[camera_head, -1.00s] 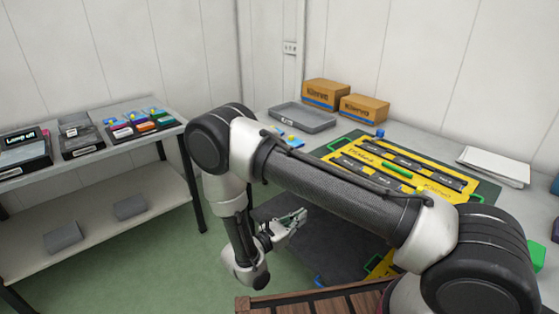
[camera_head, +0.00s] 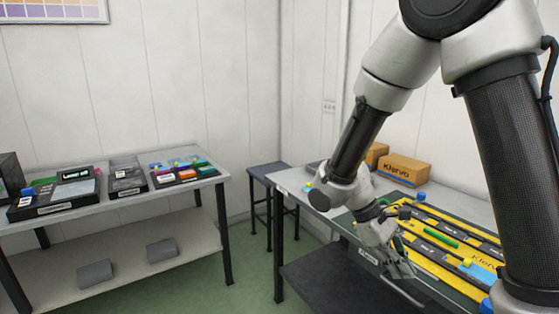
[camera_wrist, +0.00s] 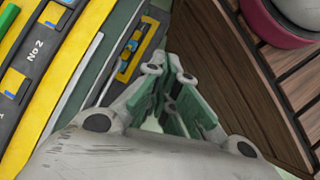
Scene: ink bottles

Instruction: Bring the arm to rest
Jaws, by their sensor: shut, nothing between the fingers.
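My gripper (camera_head: 405,272) hangs at the front edge of the right-hand table (camera_head: 318,206) in the head view, pointing down and to the right. It holds nothing. In the wrist view the green-padded fingers of my gripper (camera_wrist: 168,75) come together with nothing between them. My arm rises to the top right of the head view and bends down to the wrist. It hides part of the table and of the yellow and black board (camera_head: 425,262).
Cardboard boxes (camera_head: 404,169) stand at the back of the right-hand table. A blue stool (camera_head: 270,171) stands in the corner. The left table (camera_head: 120,201) carries several trays and ink items. Brown wooden slats (camera_wrist: 285,75) lie close right of my fingers in the wrist view. Green floor between the tables is clear.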

